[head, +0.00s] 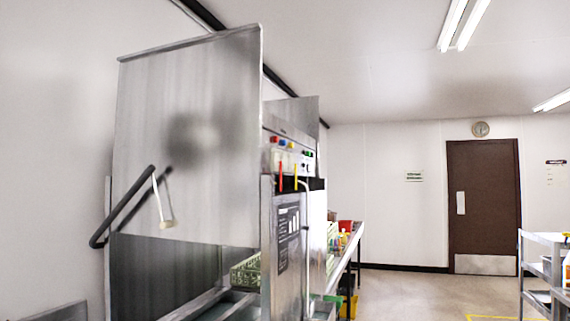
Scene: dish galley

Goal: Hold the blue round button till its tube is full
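A steel dish machine (190,140) with a raised hood stands at the left of the head view. On its upper side panel is a row of small coloured buttons, seen at a steep angle. A blue button (283,143) is between a red one (275,140) and a yellow one (291,146); its shape is too small to tell. Below are thin upright strips that look like tubes, one red (280,178) and one yellow (295,176). I cannot make out a blue tube or its level. Neither of my grippers is in view.
A green rack (246,271) sits inside the machine. A dark handle (122,207) juts from its left side. A cluttered side table (348,250) stands beyond it. A metal cart (541,262) is at the right edge. The floor (420,290) between is clear.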

